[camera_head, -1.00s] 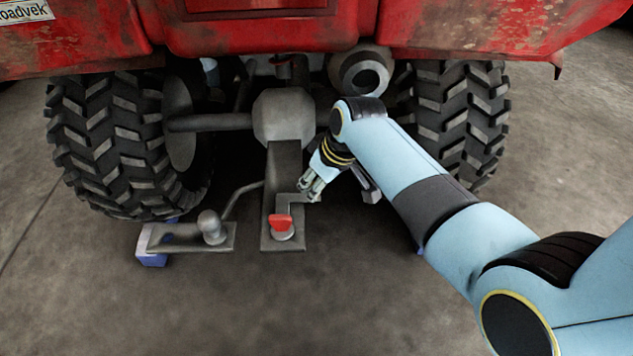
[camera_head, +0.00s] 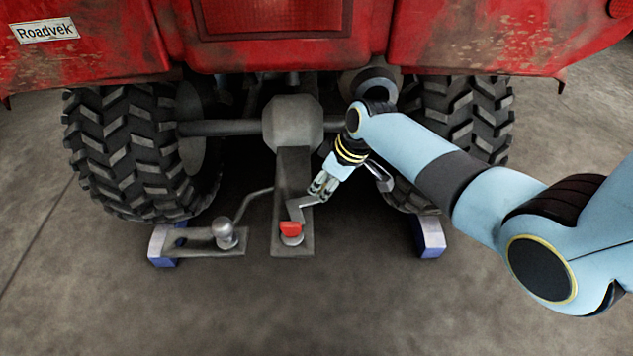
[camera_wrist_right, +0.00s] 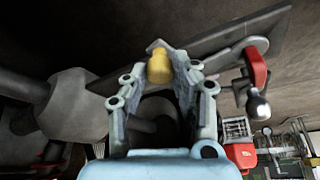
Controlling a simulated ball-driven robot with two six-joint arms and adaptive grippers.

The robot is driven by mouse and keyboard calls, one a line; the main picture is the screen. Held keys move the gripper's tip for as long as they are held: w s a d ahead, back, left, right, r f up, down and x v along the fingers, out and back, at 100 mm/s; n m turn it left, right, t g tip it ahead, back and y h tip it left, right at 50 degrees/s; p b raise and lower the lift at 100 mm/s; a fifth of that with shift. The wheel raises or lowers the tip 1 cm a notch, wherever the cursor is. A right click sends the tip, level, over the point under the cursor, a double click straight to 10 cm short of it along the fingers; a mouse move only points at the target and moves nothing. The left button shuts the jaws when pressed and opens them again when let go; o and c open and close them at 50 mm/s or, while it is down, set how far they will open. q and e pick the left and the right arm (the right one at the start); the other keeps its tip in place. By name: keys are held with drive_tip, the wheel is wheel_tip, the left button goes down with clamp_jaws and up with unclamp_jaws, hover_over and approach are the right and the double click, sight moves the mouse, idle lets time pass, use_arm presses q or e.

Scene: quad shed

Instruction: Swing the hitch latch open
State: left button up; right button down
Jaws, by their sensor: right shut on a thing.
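The hitch latch has a red piece (camera_head: 290,228) on a round grey pivot, at the near end of the grey drawbar plate (camera_head: 292,165) under the quad. A bent grey lever (camera_head: 294,208) runs from it up and right to my right gripper (camera_head: 320,187). That gripper is shut on the latch's handle. In the right wrist view a yellow knob (camera_wrist_right: 159,67) sits between its fingers, and the red piece (camera_wrist_right: 257,68) is to the right. The fingers partly hide the handle. My left gripper is not in view.
A tow ball (camera_head: 225,234) on a grey plate stands left of the latch. Blue-and-white blocks lie left (camera_head: 163,246) and right (camera_head: 428,236). Big tyres (camera_head: 140,150) flank the axle, under the red body (camera_head: 470,35). The floor in front is clear.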

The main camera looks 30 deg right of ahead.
drive_tip(key=c, duration=1.1)
unclamp_jaws()
drive_tip(key=shift+s+d+r, duration=0.15)
drive_tip(key=shift+r, duration=0.4)
drive_tip(key=v, duration=0.3)
drive_tip(key=shift+s+r, duration=0.1)
drive_tip(key=shift+r, duration=0.1)
drive_tip(key=s+d, duration=0.2)
drive_tip(key=s, duration=0.1)
drive_tip(key=s+d, duration=0.5)
drive_tip(key=s, duration=0.1)
drive_tip(key=shift+s+d+r, duration=0.1)
drive_tip(key=shift+s+d, duration=0.05)
drive_tip(key=shift+s, duration=0.25)
